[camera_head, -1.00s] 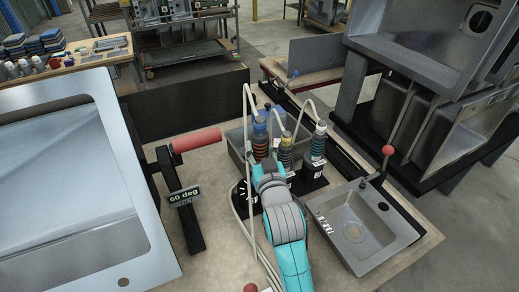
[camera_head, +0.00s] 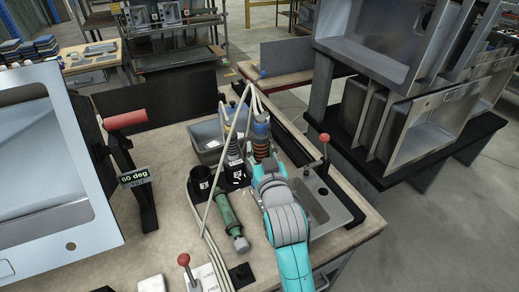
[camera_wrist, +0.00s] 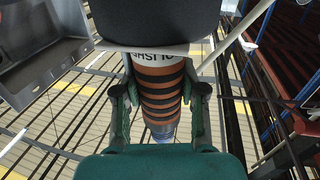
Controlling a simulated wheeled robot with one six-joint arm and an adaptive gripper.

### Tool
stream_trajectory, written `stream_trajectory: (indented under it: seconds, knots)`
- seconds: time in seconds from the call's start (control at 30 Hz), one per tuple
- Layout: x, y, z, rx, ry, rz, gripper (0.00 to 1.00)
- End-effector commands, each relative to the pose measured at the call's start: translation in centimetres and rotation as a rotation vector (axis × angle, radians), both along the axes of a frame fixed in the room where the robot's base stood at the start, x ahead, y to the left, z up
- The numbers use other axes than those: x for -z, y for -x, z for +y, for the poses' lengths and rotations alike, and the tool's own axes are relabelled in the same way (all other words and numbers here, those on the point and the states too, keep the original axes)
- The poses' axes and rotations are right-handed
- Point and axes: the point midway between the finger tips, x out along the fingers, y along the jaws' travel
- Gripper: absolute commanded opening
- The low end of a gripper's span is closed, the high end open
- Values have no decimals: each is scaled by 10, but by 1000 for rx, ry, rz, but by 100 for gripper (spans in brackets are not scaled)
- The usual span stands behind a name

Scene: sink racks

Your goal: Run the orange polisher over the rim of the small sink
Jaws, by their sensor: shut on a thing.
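The orange polisher (camera_head: 261,136), a dark tool with orange bands and a blue end, stands roughly upright in my gripper (camera_head: 264,163). In the wrist view the orange-banded polisher (camera_wrist: 162,90) sits between the two fingers of my gripper (camera_wrist: 160,100), which is shut on it. An upside-down label reading "POLISH" shows on it. The small sink (camera_head: 318,208) is at the right of the bench, partly hidden behind my arm. The polisher is above and left of it in the picture, apart from its rim.
A green tool (camera_head: 225,215) lies left of my arm. A grey bin (camera_head: 207,138) is further back. A red-knobbed lever (camera_head: 323,138) rises beside the small sink. Pale hoses hang over the bench.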

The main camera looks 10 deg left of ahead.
Motion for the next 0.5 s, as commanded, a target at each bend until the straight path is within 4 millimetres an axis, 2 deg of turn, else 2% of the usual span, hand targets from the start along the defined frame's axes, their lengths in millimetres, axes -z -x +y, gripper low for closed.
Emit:
stream_trajectory:
  seconds: [0.27, 0.5]
  knots:
    - [9, 0, 0, 0, -1, -3, 0]
    - [31, 0, 0, 0, -1, -2, 0]
